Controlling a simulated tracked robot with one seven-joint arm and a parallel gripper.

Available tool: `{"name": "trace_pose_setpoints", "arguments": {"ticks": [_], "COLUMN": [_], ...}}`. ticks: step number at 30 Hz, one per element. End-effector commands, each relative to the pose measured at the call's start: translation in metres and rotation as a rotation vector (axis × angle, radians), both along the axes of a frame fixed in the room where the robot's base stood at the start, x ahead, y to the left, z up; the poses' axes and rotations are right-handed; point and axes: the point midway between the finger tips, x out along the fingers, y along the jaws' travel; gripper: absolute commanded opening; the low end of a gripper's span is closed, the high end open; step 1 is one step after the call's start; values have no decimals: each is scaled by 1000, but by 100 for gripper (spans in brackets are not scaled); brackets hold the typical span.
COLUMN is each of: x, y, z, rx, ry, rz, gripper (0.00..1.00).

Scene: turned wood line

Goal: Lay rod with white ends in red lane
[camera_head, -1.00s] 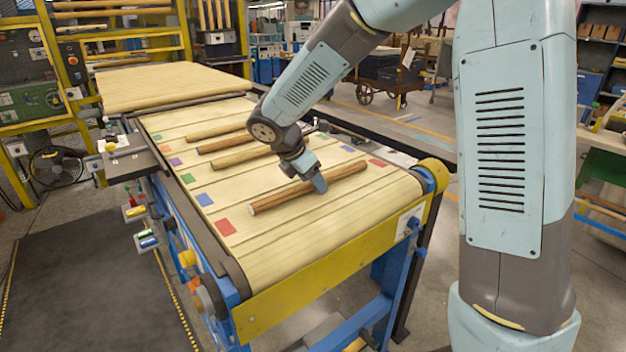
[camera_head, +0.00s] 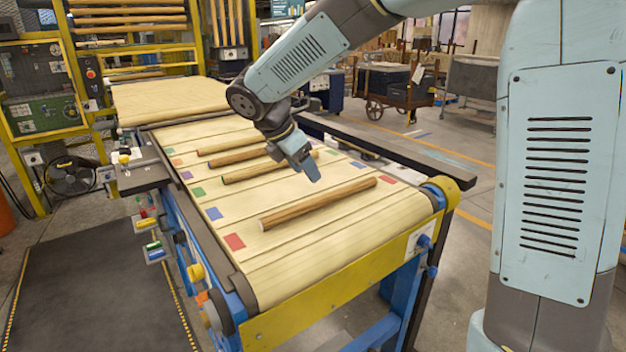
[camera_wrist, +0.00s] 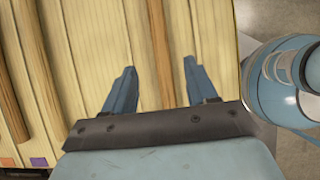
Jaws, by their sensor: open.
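The brown rod with a whitish left end (camera_head: 318,204) lies flat on the slatted bed, roughly in line between the two red patches (camera_head: 234,242) and (camera_head: 388,181), in the red lane. Its right end is too small to judge for colour. My gripper (camera_head: 312,177) hangs above the bed on the far side of this rod, apart from it. In the wrist view my open gripper (camera_wrist: 160,87) has its two fingers well apart, with a rod (camera_wrist: 160,50) seen below between them and nothing held.
Several other rods, one of them nearest (camera_head: 255,172), lie further back on the bed. A blue patch (camera_head: 214,214) and a green patch (camera_head: 198,192) mark neighbouring lanes. A yellow rail (camera_head: 340,290) edges the near end. The strip before the rod is clear.

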Motion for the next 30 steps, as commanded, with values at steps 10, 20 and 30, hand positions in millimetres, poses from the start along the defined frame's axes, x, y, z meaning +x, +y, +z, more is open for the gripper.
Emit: {"name": "trace_pose_setpoints", "arguments": {"ticks": [10,20,30], "x": [-4,-36,-103], "y": [5,-56,-143], "z": [12,36,58], "rx": [2,138,428], "ry": [-1,-129,-342], "rz": [-3,-327,-912], "gripper": [57,57,57]}}
